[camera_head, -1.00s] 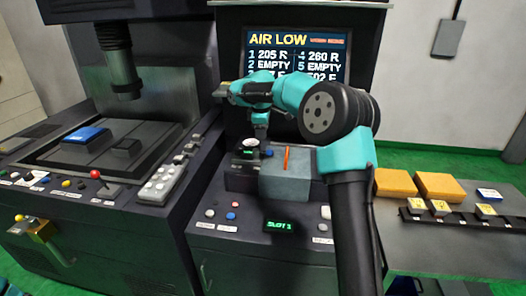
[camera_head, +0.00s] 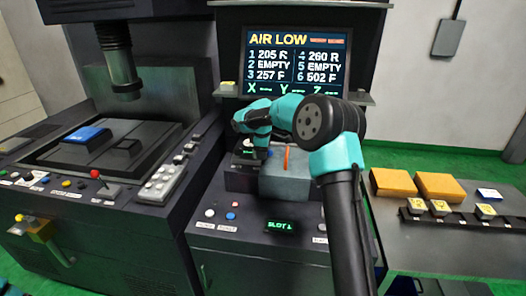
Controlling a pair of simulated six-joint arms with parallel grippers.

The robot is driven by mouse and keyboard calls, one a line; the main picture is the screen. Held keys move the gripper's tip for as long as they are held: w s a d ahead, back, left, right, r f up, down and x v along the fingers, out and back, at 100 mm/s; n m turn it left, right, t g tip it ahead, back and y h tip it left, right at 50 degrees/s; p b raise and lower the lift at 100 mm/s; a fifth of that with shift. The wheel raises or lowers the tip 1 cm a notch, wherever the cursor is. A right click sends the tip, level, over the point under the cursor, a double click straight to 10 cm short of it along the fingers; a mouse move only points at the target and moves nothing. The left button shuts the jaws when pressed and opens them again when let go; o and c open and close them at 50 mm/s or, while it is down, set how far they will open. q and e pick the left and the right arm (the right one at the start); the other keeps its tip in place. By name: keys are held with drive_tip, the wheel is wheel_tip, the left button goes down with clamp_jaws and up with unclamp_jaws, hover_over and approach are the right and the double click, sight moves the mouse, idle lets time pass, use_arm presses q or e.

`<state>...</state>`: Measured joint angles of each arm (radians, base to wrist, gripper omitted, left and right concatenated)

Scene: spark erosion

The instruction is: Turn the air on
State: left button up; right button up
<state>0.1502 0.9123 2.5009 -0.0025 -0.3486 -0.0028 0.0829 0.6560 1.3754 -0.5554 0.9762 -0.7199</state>
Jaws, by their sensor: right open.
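The screen (camera_head: 296,62) at the back reads "AIR LOW" above a list of numbered slots. A yellow handle-like fitting (camera_head: 40,230) is on the front of the left machine, at the lower left; I cannot tell whether it is the air valve or how it is set. My right gripper (camera_head: 258,158) points down over the middle console, beside the grey block with an orange stick. It is open, and its fingertips are small and partly hidden. A dark round part (camera_head: 244,147) on the console is mostly hidden behind it.
The grey block (camera_head: 285,183) stands close to my right gripper. The console front has buttons (camera_head: 231,216) and a green slot display (camera_head: 280,227). Orange blocks (camera_head: 393,183) lie on the right bench.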

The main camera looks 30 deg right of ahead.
clamp_jaws()
idle(0.5)
